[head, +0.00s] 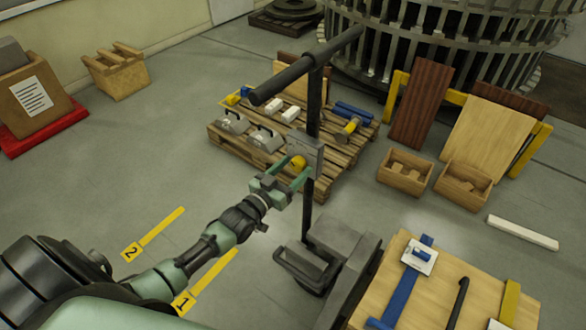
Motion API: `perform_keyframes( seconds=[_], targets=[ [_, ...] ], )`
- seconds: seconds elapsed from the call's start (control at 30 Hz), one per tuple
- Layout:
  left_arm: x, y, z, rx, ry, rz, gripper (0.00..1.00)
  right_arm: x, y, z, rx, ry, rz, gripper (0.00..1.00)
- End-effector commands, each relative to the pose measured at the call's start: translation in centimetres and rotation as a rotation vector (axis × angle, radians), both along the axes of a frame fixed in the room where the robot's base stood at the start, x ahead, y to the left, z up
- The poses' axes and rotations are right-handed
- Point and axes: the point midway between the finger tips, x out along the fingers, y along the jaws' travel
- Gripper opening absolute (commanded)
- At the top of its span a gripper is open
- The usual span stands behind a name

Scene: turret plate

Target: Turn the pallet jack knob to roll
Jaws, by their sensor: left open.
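The pallet jack has a long dark handle bar (300,72) on a black post, and its grey body (345,250) stands on the floor below. A grey plate (308,149) sits on the post, with a small yellow knob (298,162) on its near face. My left gripper (295,171) is open, with its green fingers pointing at the plate. The knob shows between the fingers; I cannot tell whether they touch it. The knob's setting and any markings on the plate are too small to read. My right gripper is out of view.
Behind the handle, a wooden pallet (345,180) carries grey weights and tools. A wooden worktop (395,290) with blue and yellow straps is at the lower right. Wooden boxes (405,172) and leaning boards stand at right. Floor with yellow markers (160,232) is clear at left.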

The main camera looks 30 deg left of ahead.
Motion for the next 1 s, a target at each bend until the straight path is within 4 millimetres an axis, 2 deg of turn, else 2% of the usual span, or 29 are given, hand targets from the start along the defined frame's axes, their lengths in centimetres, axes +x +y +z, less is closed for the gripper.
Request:
perform_keyframes(
  seconds=[0.17,0.3,0.4,0.73,1.0],
  targets=[
    [-0.02,-0.02,-0.05,0.000,0.001,0.000,0.63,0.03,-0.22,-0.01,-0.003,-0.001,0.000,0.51],
    [-0.03,-0.01,-0.06,0.000,0.001,0.000,0.24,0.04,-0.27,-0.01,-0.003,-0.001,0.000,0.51],
    [-0.04,-0.01,-0.06,0.000,0.001,0.000,0.00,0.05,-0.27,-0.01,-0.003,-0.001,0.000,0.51],
    [-0.05,-0.02,-0.04,0.051,-0.006,0.001,0.01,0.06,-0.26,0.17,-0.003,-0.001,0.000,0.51],
    [-0.06,0.01,-0.02,0.227,-0.030,0.001,0.01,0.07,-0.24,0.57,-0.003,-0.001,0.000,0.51]
  ],
)
